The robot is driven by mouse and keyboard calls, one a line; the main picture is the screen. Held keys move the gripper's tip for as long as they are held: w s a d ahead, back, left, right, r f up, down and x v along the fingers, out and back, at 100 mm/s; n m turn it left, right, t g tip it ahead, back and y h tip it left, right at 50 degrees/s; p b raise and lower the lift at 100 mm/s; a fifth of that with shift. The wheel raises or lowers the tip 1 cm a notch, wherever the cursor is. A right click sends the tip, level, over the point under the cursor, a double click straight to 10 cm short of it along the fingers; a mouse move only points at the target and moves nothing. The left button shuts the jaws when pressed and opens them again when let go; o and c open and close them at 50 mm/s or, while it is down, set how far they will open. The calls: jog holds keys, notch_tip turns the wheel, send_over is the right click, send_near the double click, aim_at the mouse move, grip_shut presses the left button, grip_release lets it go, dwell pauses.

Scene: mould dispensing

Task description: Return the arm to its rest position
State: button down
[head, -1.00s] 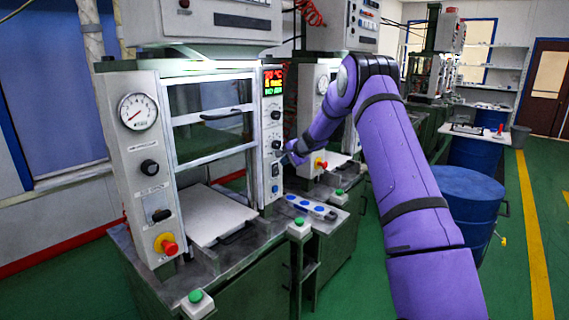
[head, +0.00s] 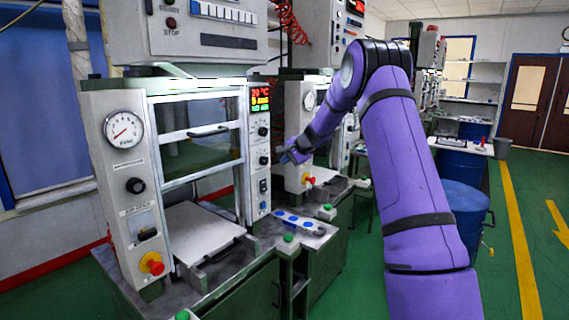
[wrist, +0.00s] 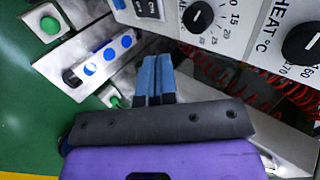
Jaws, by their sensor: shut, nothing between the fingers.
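My purple arm (head: 410,165) rises from the lower right of the head view, bends at the top and reaches down to the left. My gripper (head: 290,155) is at its end, in front of the right side of the near press. In the wrist view my gripper (wrist: 153,62) shows two blue fingers pressed together with nothing between them. A control panel with black knobs (wrist: 198,17) lies just beyond the fingertips. I cannot tell the exact gap between fingers and panel.
The near press (head: 128,180) has a gauge, a raised guard and a flat plate (head: 200,232). A strip with blue buttons (head: 300,223) and green buttons stands beside it. A second press (head: 310,110) stands behind. Blue drums (head: 462,210) stand right; green floor is open beyond.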

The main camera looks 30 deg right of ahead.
jog(key=shift+a+r, duration=0.1)
dwell(0.3)
jog(key=s+a+r+n+g, duration=0.1)
jog(key=s+a+r+n, duration=0.3)
jog(key=s+a+r, duration=0.55)
jog(key=s+a+r+n+g, duration=0.2)
jog(key=s+a+r+n, duration=0.3)
jog(key=s+a, duration=0.65)
jog(key=s+a+f+n+h, duration=0.1)
jog(key=s+n, duration=0.1)
jog(key=s, duration=1.4)
jog(key=s+a+f+n+g+h, duration=0.1)
jog(key=s+a+n+h, duration=0.1)
jog(key=s, duration=1.4)
jog(key=shift+s+a+f+n, duration=0.15)
jog(key=shift+s+f+n, duration=0.1)
jog(key=shift+n, duration=0.25)
jog(key=c, duration=1.8)
grip_release()
jog(key=shift+c, duration=0.2)
